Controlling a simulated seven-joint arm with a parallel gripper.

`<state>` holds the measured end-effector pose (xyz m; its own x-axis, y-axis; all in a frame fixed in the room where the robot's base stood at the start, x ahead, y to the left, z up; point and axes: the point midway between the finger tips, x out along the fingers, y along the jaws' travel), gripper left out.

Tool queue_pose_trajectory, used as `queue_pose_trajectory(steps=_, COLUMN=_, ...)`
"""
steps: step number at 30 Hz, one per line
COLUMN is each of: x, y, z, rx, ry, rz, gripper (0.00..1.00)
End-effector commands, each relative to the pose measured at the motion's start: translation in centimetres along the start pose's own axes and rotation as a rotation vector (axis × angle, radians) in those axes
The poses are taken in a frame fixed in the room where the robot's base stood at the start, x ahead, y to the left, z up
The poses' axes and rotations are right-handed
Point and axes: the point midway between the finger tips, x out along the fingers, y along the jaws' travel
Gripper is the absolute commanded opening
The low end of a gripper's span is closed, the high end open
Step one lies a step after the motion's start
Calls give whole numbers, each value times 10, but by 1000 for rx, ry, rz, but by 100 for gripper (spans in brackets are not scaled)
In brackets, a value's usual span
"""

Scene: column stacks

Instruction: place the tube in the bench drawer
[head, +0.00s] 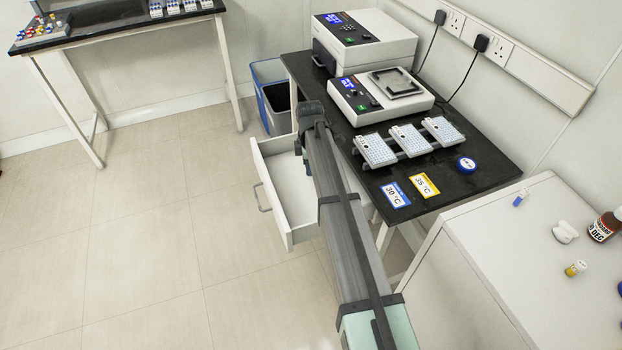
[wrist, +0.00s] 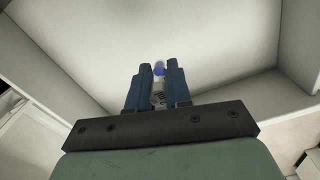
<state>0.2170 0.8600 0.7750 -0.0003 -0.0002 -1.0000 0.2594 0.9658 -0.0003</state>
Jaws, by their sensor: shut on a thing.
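The bench drawer (head: 289,186) is pulled open from the black-topped bench, and its white inside is bare where I can see it. My arm crosses over it in the head view. Below the cap a clear body with dark marks shows. Drawer walls surround the fingers in the wrist view, with the white drawer floor (wrist: 200,40) behind them. I cannot tell how high the tube is above the floor. In the head view my arm hides the tube.
The bench top (head: 490,165) holds two machines, several well plates, a round blue-lidded item (head: 466,164) and two temperature cards. A blue bin (head: 272,95) stands behind the drawer. A white cabinet (head: 500,250) with small bottles is at right. The floor at left is clear.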

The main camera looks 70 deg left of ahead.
Motion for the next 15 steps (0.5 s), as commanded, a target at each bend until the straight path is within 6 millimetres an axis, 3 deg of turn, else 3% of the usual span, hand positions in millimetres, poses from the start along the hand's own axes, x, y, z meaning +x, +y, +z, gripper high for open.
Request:
queue_pose_trajectory(steps=3, x=17, y=0, z=0, rx=0, ry=0, rz=0, gripper=0)
queue_pose_trajectory(steps=15, x=55, y=0, z=0, rx=0, ry=0, rz=-1, gripper=0)
